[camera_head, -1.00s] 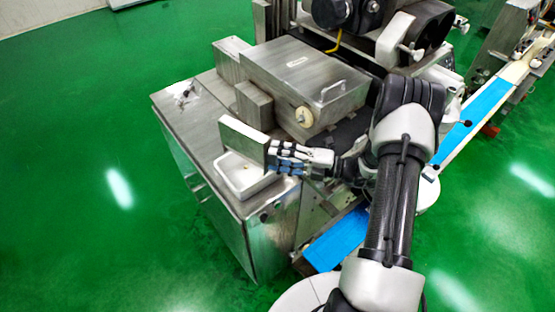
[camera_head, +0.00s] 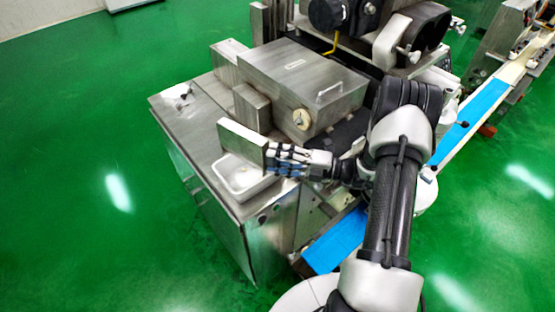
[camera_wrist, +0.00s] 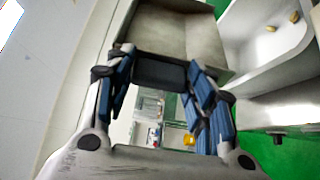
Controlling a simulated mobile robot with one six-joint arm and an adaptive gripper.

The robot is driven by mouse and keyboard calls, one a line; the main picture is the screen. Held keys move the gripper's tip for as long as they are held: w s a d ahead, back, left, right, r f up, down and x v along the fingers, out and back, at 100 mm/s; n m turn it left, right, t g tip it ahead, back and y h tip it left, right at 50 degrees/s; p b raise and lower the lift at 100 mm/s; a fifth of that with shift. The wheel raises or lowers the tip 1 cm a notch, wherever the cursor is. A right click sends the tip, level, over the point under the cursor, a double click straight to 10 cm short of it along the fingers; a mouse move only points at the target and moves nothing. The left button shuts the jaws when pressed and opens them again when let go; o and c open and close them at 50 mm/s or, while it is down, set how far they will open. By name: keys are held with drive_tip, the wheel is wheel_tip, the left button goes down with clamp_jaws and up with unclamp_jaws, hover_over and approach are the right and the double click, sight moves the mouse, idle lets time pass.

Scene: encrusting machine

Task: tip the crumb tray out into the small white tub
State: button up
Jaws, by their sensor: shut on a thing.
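The crumb tray (camera_head: 242,143) is a grey metal tray, tipped up on its side above the white tub. My gripper (camera_head: 276,158) is shut on its right end. In the wrist view the tray (camera_wrist: 175,38) lies beyond my gripper's fingers (camera_wrist: 160,72), and the part of its inside that shows looks bare. The small white tub (camera_head: 236,188) stands on the steel cabinet top, below the tray, which hides part of it. In the wrist view the tub (camera_wrist: 262,65) is at the upper right, with two small tan pieces (camera_wrist: 271,28) inside.
A steel block (camera_head: 253,107) and the machine's large steel box (camera_head: 300,80) stand close behind the tray. Open green floor (camera_head: 80,150) lies to the left.

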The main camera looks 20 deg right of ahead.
sight(267, 141)
drive_tip(key=shift+s+a+f, duration=0.15)
drive_tip(key=shift+s+f, duration=0.05)
drive_tip(key=shift+f, duration=0.25)
wheel_tip(267, 141, up, 5)
drive_tip(key=n+h, duration=0.1)
drive_tip(key=n, duration=0.1)
drive_tip(key=n+h+p, duration=0.1)
drive_tip(key=n, duration=0.1)
drive_tip(key=n+h+p, duration=0.1)
drive_tip(key=n, duration=0.2)
drive_tip(key=shift+w+g+h, duration=0.15)
drive_tip(key=shift+g+h, duration=0.15)
drive_tip(key=shift+w+r+n+h+b, duration=0.1)
drive_tip(key=shift+r+n+h+b, duration=0.55)
drive_tip(key=shift+n, duration=0.55)
drive_tip(key=n+h+b, duration=0.1)
drive_tip(key=r+n+t+h+b, duration=0.1)
drive_tip(key=b, duration=0.1)
drive_tip(key=shift+r+n, duration=0.3)
drive_tip(key=shift+r+n+t+h+b, duration=0.4)
drive_tip(key=shift+r+n+b, duration=0.4)
drive_tip(key=shift+b, duration=0.4)
